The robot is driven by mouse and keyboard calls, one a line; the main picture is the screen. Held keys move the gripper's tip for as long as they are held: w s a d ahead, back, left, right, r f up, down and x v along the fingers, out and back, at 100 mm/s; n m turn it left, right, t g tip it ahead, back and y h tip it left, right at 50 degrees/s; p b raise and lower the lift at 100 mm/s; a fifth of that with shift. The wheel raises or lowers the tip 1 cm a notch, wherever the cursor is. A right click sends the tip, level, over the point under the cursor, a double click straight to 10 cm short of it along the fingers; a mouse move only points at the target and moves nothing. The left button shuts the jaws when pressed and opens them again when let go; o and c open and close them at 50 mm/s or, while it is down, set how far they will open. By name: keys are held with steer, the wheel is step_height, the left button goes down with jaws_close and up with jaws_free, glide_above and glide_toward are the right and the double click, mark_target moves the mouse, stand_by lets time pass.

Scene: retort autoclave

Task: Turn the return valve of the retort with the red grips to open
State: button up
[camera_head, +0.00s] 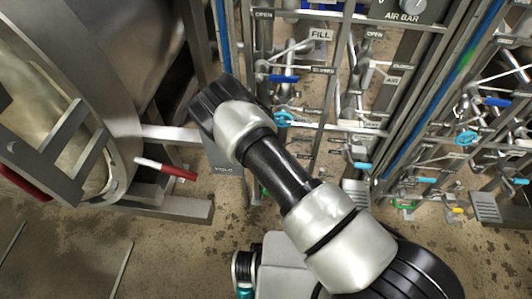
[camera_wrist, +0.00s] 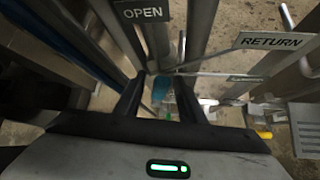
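The retort with red grips (camera_head: 165,168) stands at the left in the head view, with a red-ended bar at its front. In the wrist view, the RETURN sign (camera_wrist: 272,41) is at the upper right and an OPEN sign (camera_wrist: 143,12) at the top. A cyan-blue valve handle (camera_wrist: 161,87) shows between and just beyond the fingertips of my gripper (camera_wrist: 160,92). The fingers are apart, with the handle in the gap. I cannot tell whether either finger touches it. In the head view my wrist hides the fingers and this handle.
A pipe rack with FILL (camera_head: 320,34) and AIR BAR (camera_head: 402,16) signs fills the middle and right, with several blue and cyan handles close together. Metal posts stand close around my fingers.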

steer(key=shift+s, duration=0.1)
steer(key=p+v, duration=0.3)
steer(key=v, duration=1.4)
steer(key=shift+r, duration=0.15)
